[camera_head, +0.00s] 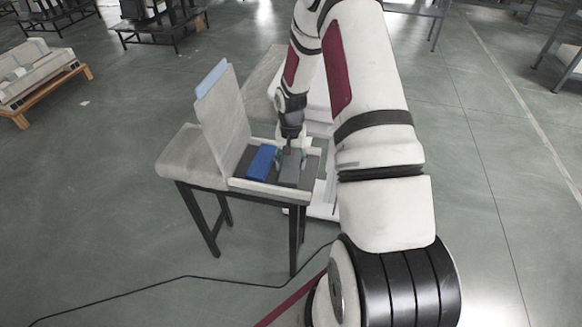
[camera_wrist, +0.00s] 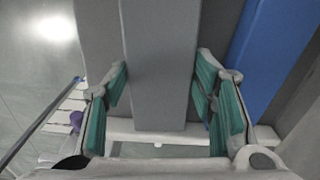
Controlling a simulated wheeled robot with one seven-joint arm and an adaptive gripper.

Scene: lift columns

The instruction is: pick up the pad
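A grey pad (camera_wrist: 160,60), long and flat-faced, runs between the fingers of my gripper (camera_wrist: 161,80) in the wrist view. In the head view the grey pad (camera_head: 291,168) stands in a shallow tray (camera_head: 270,188), beside a blue pad (camera_head: 261,162). The blue pad also shows in the wrist view (camera_wrist: 275,55), right of the right finger. My gripper (camera_head: 287,153) points down into the tray. Its green-lined fingers are spread wide, one along each side of the grey pad. Whether they touch it is hard to tell.
The tray's upright lid-like grey panel (camera_head: 222,115) rises at its left, on a dark-legged table (camera_head: 190,160). A white box-like structure (camera_head: 318,115) stands behind and right. A wooden pallet (camera_head: 45,90) lies far left.

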